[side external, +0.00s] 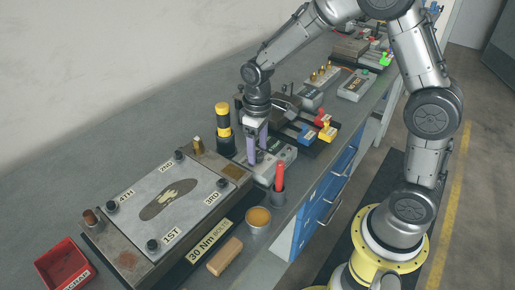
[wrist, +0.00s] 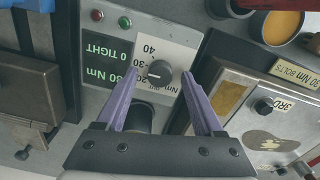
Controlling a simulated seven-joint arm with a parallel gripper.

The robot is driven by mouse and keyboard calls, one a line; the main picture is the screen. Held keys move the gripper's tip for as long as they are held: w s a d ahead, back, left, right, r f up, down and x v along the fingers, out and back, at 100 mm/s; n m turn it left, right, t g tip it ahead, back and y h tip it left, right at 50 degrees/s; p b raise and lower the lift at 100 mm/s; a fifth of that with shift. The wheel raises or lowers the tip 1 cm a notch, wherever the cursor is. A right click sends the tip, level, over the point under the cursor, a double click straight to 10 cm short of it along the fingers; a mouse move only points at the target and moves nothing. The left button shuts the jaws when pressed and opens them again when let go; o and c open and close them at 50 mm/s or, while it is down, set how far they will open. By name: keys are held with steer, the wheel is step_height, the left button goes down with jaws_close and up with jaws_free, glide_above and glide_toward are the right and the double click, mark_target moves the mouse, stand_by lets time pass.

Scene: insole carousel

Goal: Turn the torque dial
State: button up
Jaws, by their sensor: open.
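The torque dial (wrist: 158,72) is a round dark knob with a pale pointer mark, on a light panel marked 20, 30 and 40. The panel belongs to a grey control box (side external: 283,157) on the bench. Its green displays (wrist: 113,75) read 30 Nm and 0 TIGHT, upside down in the wrist view. My gripper (wrist: 159,75) is open, with one purple finger on each side of the dial in the wrist view and a visible gap at both sides. In the side view my gripper (side external: 257,148) points down at the box; the dial is hidden there.
A steel plate (side external: 205,184) with an insole shape and corner bolts lies at left. A black-and-yellow cylinder (side external: 223,120) stands close beside my gripper. A red-handled tool (side external: 280,175) in a cup and a tin (side external: 258,217) stand near the front edge. Blue, red and yellow parts crowd behind.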

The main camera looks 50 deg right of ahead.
mark_target(258, 153)
step_height(258, 153, up, 14)
stand_by(0.6)
steer(key=shift+f, duration=0.1)
